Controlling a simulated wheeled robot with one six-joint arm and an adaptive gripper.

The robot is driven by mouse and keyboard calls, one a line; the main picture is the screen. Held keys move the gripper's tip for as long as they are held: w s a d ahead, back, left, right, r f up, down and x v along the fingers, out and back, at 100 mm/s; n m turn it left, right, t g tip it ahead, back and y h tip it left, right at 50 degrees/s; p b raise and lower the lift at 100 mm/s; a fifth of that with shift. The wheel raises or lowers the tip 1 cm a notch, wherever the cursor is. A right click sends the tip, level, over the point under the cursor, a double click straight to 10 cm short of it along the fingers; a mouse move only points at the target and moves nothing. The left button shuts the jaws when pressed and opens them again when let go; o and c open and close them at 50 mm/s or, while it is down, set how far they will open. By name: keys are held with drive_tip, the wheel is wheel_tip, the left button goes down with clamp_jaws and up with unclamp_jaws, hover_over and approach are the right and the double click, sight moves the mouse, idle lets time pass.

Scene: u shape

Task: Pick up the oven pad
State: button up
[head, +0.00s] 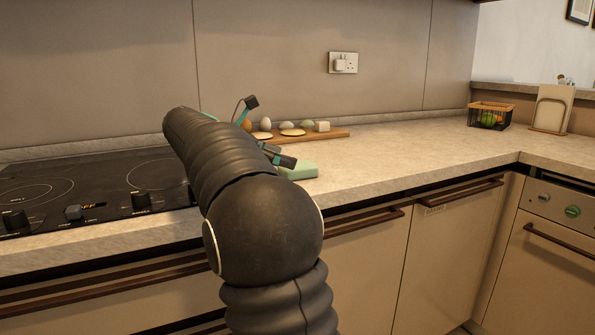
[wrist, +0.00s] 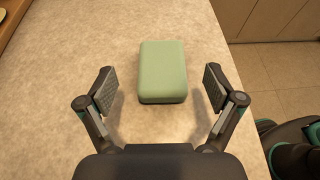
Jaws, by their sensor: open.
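The oven pad looks like a thick pale green block with rounded edges. In the wrist view the oven pad (wrist: 163,72) lies flat on the countertop, ahead of my gripper and centred between its fingers. My gripper (wrist: 160,92) is open and empty, with one finger to each side of the pad's near part and a gap on both sides. In the head view the oven pad (head: 299,170) shows on the counter near its front edge, partly hidden by my gripper (head: 268,130).
A wooden board (head: 335,134) with eggs and other small items lies behind the pad. A black cooktop (head: 90,190) is to the left. A wire basket (head: 488,117) of fruit stands far right. The counter (head: 400,150) right of the pad is clear.

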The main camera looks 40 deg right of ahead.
sight(300, 164)
drive_tip(key=shift+f+x, duration=0.2)
drive_tip(key=shift+x, duration=2.7)
drive_tip(key=shift+a, duration=0.15)
drive_tip(key=c, duration=1.1)
